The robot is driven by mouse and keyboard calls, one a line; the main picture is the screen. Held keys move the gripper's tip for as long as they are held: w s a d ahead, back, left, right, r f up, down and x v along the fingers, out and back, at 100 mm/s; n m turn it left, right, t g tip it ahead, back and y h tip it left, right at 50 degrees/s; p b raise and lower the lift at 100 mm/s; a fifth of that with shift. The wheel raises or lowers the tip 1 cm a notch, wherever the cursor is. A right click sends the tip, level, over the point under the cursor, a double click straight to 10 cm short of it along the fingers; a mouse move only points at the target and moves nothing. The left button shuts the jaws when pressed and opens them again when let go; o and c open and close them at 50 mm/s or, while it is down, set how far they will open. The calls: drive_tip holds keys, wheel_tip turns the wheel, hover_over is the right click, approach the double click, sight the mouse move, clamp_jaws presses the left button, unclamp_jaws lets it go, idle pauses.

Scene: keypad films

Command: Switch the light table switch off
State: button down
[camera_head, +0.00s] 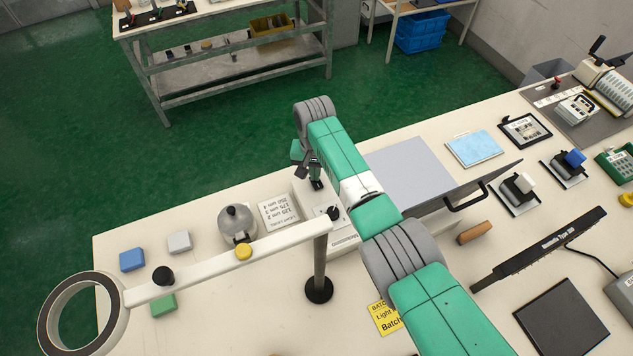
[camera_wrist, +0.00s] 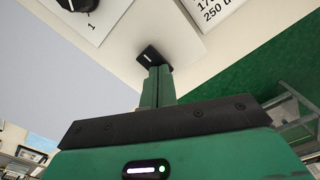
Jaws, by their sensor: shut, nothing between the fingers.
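The light table has a pale grey-blue panel (camera_head: 410,172), with a cream control strip along its left side. A small black switch (camera_head: 317,185) with a white mark sits on that strip; it also shows in the wrist view (camera_wrist: 149,53). My gripper (camera_head: 315,177) is shut and empty, with its fingertips right at the switch. In the wrist view the green fingers (camera_wrist: 156,76) overlap the switch's near edge; I cannot tell whether they touch it. Which way the switch is tipped is unclear. A black knob (camera_head: 333,212) is on the same strip, nearer the head camera.
A printed label card (camera_head: 280,211) and a rounded grey metal object (camera_head: 238,222) stand left of the strip. A ring magnifier on a cream arm (camera_head: 215,265) and dark post (camera_head: 319,270) crosses the near side. A black handle (camera_head: 470,198) juts out right of the panel.

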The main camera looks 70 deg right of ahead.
wheel_tip(320, 180, up, 7)
drive_tip(key=p, duration=0.7)
idle(0.6)
